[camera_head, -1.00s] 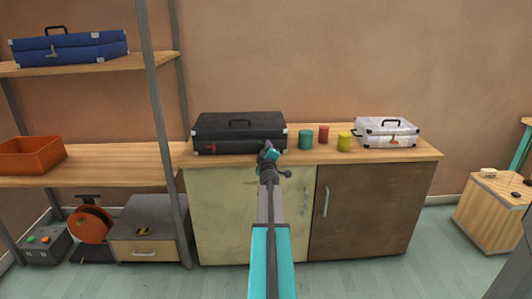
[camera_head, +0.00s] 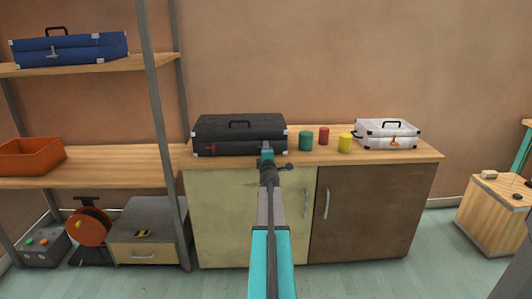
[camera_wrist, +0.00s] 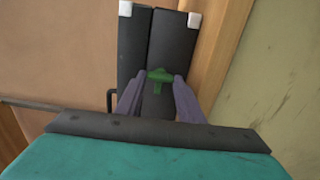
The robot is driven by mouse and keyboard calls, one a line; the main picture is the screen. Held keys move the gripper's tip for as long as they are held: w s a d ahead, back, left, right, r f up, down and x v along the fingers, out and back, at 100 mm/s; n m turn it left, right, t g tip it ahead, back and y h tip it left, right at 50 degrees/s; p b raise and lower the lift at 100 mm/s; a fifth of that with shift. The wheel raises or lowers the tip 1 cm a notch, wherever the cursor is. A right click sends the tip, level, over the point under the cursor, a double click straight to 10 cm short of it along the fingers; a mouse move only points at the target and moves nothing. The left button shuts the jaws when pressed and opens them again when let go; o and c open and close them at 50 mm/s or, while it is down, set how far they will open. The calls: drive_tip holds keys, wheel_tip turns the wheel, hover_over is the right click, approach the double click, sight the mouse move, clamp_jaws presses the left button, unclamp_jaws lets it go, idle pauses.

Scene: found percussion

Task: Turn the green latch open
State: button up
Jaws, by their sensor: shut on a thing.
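The black case (camera_head: 240,130) stands on the wooden counter, with a red latch (camera_head: 210,149) at its front left. The green latch (camera_wrist: 158,76) shows in the wrist view on the case's front, a T-shaped piece across the seam between lid and body. My gripper (camera_wrist: 158,84) has its two purple fingers on either side of this latch, shut on it. In the head view my gripper (camera_head: 267,151) is at the right part of the case's front and hides the green latch there.
On the counter (camera_head: 425,153), a green can (camera_head: 306,141), a red can (camera_head: 324,135) and a yellow can (camera_head: 344,144) stand right of the black case. A white case (camera_head: 387,134) is farther right. A shelf post (camera_head: 158,130) stands left.

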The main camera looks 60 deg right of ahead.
drive_tip(key=o, duration=1.1)
drive_tip(key=shift+c, duration=0.2)
